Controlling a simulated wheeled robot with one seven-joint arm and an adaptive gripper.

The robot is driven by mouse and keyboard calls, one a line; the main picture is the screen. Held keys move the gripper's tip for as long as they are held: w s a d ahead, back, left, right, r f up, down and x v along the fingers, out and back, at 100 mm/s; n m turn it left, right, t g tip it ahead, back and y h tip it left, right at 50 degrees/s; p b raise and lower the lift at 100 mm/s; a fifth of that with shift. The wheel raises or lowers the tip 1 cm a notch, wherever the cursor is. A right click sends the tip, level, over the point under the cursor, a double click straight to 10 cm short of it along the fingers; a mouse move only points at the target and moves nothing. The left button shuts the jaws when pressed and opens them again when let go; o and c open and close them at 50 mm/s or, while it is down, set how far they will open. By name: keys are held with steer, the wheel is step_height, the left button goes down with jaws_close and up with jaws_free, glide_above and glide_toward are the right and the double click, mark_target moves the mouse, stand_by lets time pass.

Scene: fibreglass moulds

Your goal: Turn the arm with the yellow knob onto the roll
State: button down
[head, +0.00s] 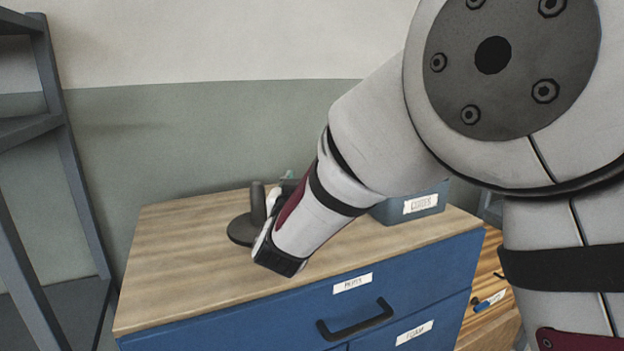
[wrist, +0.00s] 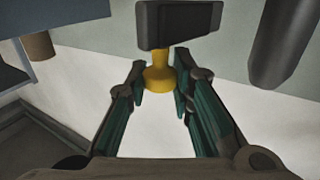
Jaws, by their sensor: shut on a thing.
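The yellow knob (wrist: 160,79) shows in the wrist view under the end of a dark bar-shaped arm (wrist: 178,24). My gripper (wrist: 161,84) has its green-lined fingertips on both sides of the knob and is shut on it. In the head view my own arm hides the knob and most of the gripper. A dark upright post (head: 258,203) on a round dark base (head: 240,232) stands on the wooden top just left of my wrist. A dark cylinder (wrist: 286,42) shows at the upper right of the wrist view. I cannot tell which part is the roll.
The blue drawer cabinet (head: 290,322) has a wooden top (head: 180,265), clear at left and front. A grey labelled bin (head: 428,201) stands at the back right, partly behind my arm. A grey shelf frame (head: 62,140) stands at the left. A wall is close behind.

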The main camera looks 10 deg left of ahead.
steer(key=shift+a+r+m+h+p, duration=0.1)
steer(key=shift+a+m+h+p, duration=0.9)
steer(key=shift+h+p, duration=0.5)
steer(key=c, duration=1.4)
jaws_free()
steer(key=shift+s, duration=0.1)
steer(key=s, duration=1.1)
steer(key=shift+s+a, duration=0.4)
